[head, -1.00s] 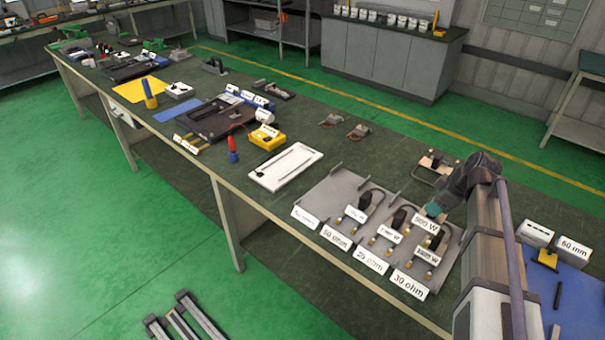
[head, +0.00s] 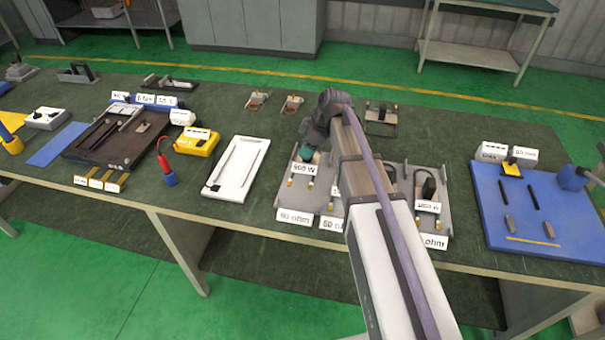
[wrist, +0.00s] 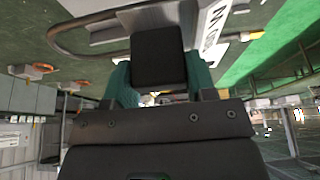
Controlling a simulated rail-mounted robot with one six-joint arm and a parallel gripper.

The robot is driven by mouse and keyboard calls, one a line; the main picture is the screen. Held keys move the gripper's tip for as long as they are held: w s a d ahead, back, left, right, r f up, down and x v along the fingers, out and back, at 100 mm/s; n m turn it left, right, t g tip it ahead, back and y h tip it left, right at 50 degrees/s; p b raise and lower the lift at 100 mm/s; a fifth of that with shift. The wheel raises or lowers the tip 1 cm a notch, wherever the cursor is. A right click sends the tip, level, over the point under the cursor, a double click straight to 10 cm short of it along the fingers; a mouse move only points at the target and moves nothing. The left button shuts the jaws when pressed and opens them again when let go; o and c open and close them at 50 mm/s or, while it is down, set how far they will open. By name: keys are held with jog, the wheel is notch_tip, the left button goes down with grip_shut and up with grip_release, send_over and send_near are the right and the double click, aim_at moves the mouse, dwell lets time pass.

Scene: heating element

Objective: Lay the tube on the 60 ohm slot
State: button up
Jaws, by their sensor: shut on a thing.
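The slot plate (head: 448,220) lies on the bench, with white ohm labels along its front edge. The leftmost label (head: 294,217) looks like 60 or 90 ohm. My gripper (head: 308,157) is over that leftmost slot, shut on a tube whose white watt label (head: 303,169) faces front. I cannot tell whether the tube touches the plate. In the wrist view, the tube's black block (wrist: 158,57) sits between my teal fingers, and its bent rod (wrist: 62,40) curves left. Another tube (head: 428,188) stands in the rightmost slot. My arm hides much of the middle slots.
A white tray (head: 238,170) lies left of the plate, a blue board (head: 535,215) with small parts to its right. A wire-framed part (head: 381,118) and two small parts (head: 274,101) are behind. Bare bench shows between the plate and white tray.

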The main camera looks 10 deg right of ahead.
notch_tip(320, 180, down, 7)
jog(key=b, duration=0.5)
jog(key=shift+a+f, duration=0.15)
jog(key=shift+f, duration=0.05)
jog(key=shift+r, duration=0.3)
jog(key=shift+f, duration=0.25)
jog(key=o, duration=1.1)
jog(key=shift+r, duration=0.1)
jog(key=shift+o, duration=0.2)
